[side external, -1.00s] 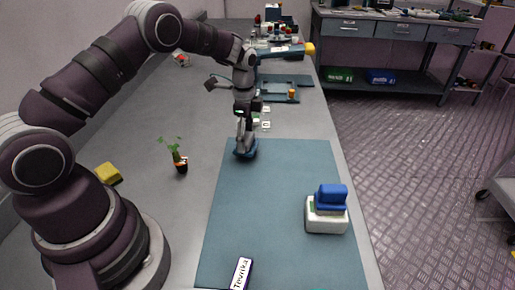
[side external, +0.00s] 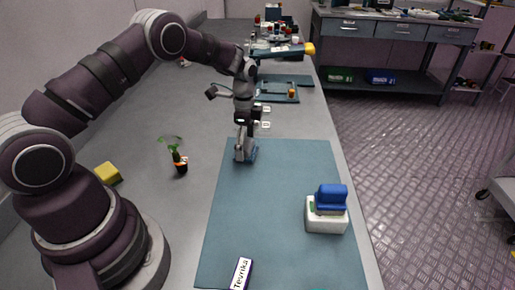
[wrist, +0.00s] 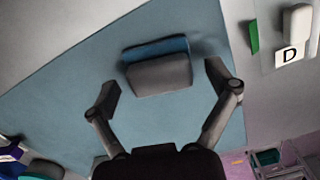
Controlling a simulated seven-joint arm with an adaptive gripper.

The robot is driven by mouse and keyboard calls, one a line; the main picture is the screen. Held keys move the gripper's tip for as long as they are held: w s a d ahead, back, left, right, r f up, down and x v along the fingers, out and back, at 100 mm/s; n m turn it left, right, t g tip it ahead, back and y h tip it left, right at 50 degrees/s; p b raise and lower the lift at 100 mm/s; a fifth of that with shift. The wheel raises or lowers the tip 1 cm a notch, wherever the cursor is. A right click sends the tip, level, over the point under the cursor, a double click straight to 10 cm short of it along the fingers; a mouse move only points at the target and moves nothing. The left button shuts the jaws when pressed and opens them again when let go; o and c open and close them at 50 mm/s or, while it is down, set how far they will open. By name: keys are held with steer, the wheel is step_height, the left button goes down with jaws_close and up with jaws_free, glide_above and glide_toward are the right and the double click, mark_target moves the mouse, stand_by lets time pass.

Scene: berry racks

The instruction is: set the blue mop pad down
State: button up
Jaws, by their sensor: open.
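The blue mop pad (wrist: 156,49), with a grey block on top, lies on the blue-grey mat (wrist: 85,100). In the wrist view it sits between and slightly beyond the fingers of my gripper (wrist: 163,86), which are spread with a visible gap on each side. In the side view my gripper (side external: 245,156) is low at the mat's far left corner and hides most of the pad.
A blue block (side external: 331,195) sits on a white box (side external: 326,219) at the mat's right. A small potted plant (side external: 179,161) and a yellow sponge (side external: 108,173) stand left of the mat. A name plate (side external: 241,272) lies at the front. The mat's middle is clear.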

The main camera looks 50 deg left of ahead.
steer(key=s+d+r+n+t, duration=0.1)
steer(key=s+d+r+n, duration=0.1)
steer(key=r, duration=0.7)
steer(key=s+d+r+n+t, duration=0.1)
steer(key=s+r+n, duration=0.1)
steer(key=r, duration=0.7)
steer(key=s+d+r+n+t, duration=0.2)
steer(key=s+n, duration=0.4)
steer(key=s, duration=0.6)
steer(key=shift+s+d+n+t, duration=0.25)
steer(key=shift+d+t, duration=0.45)
steer(key=shift+d, duration=0.45)
steer(key=shift+s+f+n, duration=0.1)
steer(key=shift+s+n, duration=0.15)
steer(key=shift+c, duration=0.6)
steer(key=shift+f, duration=0.1)
steer(key=c, duration=0.3)
